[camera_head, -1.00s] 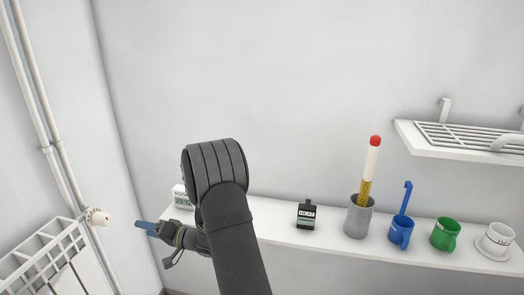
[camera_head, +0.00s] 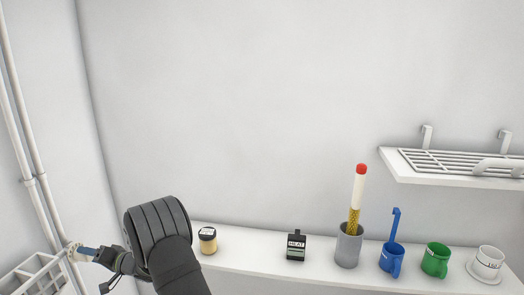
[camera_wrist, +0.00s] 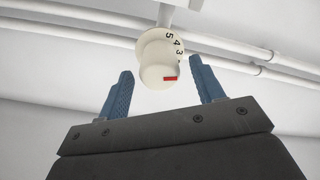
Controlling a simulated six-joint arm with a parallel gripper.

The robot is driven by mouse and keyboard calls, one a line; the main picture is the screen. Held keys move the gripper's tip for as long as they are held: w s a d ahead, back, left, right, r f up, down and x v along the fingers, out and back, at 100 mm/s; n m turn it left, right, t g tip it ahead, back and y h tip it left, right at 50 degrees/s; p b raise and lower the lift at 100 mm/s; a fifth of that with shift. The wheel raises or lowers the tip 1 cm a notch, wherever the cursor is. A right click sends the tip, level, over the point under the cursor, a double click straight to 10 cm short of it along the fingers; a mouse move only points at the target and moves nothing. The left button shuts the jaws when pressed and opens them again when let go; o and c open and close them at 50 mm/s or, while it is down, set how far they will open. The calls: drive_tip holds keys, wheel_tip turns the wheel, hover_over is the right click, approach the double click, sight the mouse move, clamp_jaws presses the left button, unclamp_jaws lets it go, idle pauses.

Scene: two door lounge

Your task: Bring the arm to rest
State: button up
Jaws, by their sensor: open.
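My gripper (camera_head: 84,250) is open at the lower left of the head view, at the cream radiator valve knob (camera_head: 70,252). In the wrist view my gripper (camera_wrist: 160,70) shows two blue fingers spread apart, with the knob (camera_wrist: 158,62) beyond and between their tips. A gap shows on each side of the knob, and nothing is held. The knob carries black numbers and a red mark. Whether a finger touches it elsewhere cannot be told. My dark arm rises from the bottom edge and bends left.
White pipes (camera_head: 28,150) and a white radiator (camera_head: 30,278) stand at the left. A shelf (camera_head: 262,264) bears a jar (camera_head: 207,240), a HEAT device (camera_head: 296,246), a grey holder (camera_head: 348,246), a blue mug (camera_head: 391,259), a green mug (camera_head: 436,260) and a white cup (camera_head: 487,262). A rack (camera_head: 455,163) hangs above right.

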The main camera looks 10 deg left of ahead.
drive_tip(key=shift+a, duration=0.85)
